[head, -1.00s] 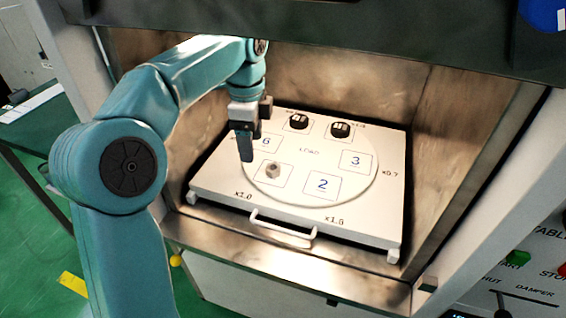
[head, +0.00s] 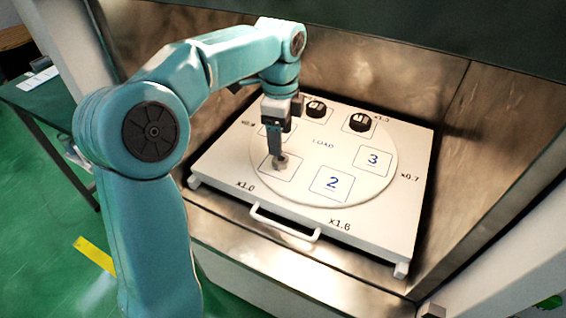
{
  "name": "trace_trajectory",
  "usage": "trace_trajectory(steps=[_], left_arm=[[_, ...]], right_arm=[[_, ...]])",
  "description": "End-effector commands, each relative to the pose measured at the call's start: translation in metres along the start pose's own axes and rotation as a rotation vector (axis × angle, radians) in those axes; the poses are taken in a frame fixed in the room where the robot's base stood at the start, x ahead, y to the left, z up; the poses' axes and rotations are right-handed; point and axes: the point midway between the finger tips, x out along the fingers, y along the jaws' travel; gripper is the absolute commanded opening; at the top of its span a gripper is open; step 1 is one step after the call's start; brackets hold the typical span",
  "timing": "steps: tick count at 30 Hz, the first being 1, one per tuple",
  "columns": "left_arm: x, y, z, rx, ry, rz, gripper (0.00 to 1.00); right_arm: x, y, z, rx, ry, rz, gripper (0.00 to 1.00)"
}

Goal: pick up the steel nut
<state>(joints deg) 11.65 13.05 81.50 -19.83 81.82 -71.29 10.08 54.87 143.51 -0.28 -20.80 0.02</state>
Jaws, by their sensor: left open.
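The steel nut (head: 281,164) is a small grey-brown piece on a marked square of the round white plate (head: 346,190), left of the square with the 2. My left gripper (head: 277,150) points down right at the nut, and its fingers partly cover it. The gripper is open; whether its fingers touch the nut I cannot tell. My right gripper is not in view.
The plate lies on a white tray (head: 405,225) with a front handle (head: 285,224), inside a metal-walled chamber (head: 400,80). Two black knob-like pieces, one at the back (head: 316,108) and one right of it (head: 360,121), stand on the plate.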

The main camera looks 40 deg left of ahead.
Motion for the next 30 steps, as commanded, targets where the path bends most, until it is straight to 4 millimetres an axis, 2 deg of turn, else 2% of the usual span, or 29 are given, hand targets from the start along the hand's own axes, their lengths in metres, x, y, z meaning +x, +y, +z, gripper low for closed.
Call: trace_trajectory(steps=[5,13,22,23,28,29,30], left_arm=[[0.016,0.001,-0.001,0.001,0.0,0.0,0.69],[0.058,0.001,-0.003,0.0,0.0,0.001,0.69],[0.064,-0.002,-0.004,0.0,0.001,-0.001,0.69],[0.064,-0.001,-0.004,0.0,0.001,-0.001,0.65],[0.064,-0.001,-0.004,0.001,0.001,-0.001,0.1],[0.064,-0.001,-0.004,0.0,0.001,-0.001,0.05],[0.063,-0.001,-0.004,0.0,0.001,-0.001,0.05]], right_arm=[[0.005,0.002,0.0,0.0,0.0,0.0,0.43],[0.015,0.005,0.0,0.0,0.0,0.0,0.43],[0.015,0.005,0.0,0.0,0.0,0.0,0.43],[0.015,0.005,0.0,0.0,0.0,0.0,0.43],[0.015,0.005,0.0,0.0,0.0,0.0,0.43],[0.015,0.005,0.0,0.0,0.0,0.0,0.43],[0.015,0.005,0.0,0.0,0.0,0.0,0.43]])
